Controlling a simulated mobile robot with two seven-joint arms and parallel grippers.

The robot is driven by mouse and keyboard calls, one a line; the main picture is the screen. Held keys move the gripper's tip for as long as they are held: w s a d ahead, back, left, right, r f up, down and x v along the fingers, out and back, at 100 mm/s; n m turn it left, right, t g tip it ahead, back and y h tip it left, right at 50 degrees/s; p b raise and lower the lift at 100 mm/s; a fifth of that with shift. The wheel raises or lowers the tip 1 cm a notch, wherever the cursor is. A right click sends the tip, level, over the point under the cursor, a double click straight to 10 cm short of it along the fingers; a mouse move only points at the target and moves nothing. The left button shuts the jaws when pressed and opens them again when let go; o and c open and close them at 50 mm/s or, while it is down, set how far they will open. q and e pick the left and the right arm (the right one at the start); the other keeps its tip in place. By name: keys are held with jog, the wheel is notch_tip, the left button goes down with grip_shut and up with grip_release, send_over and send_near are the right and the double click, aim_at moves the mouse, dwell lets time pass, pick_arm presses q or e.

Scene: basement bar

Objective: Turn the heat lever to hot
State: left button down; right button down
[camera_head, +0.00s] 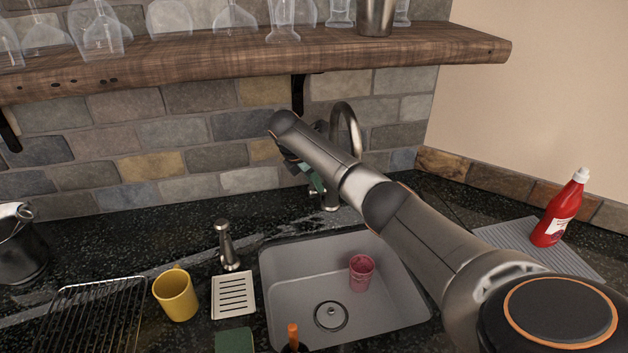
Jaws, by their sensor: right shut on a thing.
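The metal faucet (347,122) stands behind the sink (285,295), its curved spout rising in front of the stone wall. My right arm reaches in from the lower right across the sink. My right gripper (316,184) is at the left side of the faucet's base, with its fingers pointing down. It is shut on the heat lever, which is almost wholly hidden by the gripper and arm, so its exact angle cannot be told. My left gripper is not in view.
A pink cup (361,273) is in the sink. A soap dispenser (227,247), slotted dish (233,296), yellow mug (176,294) and wire rack (90,315) stand left. A red bottle (560,208) is right. A wooden shelf (230,58) with glasses hangs above.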

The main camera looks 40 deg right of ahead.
jog(key=shift+s+a+f+t, duration=0.1)
jog(key=shift+a+f+t, duration=0.1)
jog(key=shift+f+t, duration=0.1)
jog(key=shift+s+a+f+m+t+h, duration=0.15)
jog(key=shift+s+t+h, duration=0.1)
jog(key=shift+t+h, duration=0.3)
jog(key=shift+s+a+m+t+h, duration=0.15)
jog(key=shift+s+t+h, duration=0.15)
jog(key=shift+t, duration=0.45)
jog(key=shift+s+a+f+t+h, duration=0.15)
jog(key=shift+t+h, duration=0.3)
jog(key=shift+t, duration=0.25)
jog(key=c, duration=1.1)
grip_release()
jog(key=shift+o, duration=1.3)
jog(key=shift+w, duration=0.2)
jog(key=shift+d, duration=0.2)
jog(key=shift+s, duration=0.1)
